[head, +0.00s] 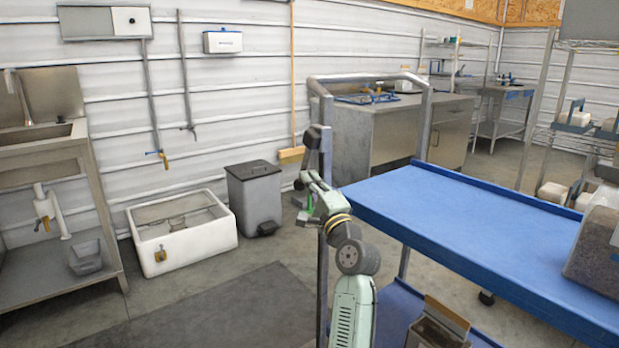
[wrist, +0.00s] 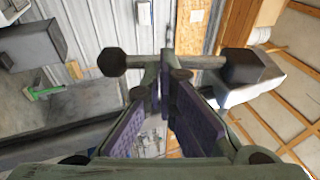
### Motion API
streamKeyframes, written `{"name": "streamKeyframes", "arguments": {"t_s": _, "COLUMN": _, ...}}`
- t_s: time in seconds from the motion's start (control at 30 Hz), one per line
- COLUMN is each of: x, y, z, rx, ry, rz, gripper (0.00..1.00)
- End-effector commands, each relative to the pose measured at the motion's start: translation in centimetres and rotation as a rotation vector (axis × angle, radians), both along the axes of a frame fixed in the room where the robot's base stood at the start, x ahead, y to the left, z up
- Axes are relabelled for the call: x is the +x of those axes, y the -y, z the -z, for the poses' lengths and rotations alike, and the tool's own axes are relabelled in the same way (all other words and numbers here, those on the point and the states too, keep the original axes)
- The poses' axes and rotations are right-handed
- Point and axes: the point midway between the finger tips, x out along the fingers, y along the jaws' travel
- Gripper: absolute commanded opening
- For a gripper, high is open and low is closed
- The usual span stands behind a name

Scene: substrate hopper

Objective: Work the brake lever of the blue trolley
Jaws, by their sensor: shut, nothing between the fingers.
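The blue trolley (head: 460,215) stands at the right, with a grey tube handle on its near-left end. Beside that handle is a dark block (head: 315,137), with a small dark knob (head: 299,185) below it. In the wrist view, which is turned sideways, a grey bar that looks like the brake lever (wrist: 205,62) runs between a dark block (wrist: 245,68) and a dark knob (wrist: 112,62). My gripper (wrist: 167,55) is shut and empty, its fingertips at this bar. I cannot tell whether they touch it. In the head view my gripper (head: 306,188) is small and partly hidden.
A clear bin of dark material (head: 598,245) stands on the trolley's top, and an open carton (head: 438,325) on its lower shelf. A grey pedal bin (head: 254,198) and a white basin (head: 180,235) stand left of my arm. A dark mat (head: 215,312) lies on open floor.

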Motion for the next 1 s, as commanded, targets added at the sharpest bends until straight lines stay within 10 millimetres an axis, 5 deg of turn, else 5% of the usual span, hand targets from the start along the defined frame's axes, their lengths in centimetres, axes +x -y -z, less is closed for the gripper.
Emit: {"name": "streamKeyframes", "arguments": {"t_s": 1.0, "x": 1.11, "y": -0.69, "z": 0.07, "rx": 0.046, "ry": 0.063, "rz": -0.001, "gripper": 0.0}}
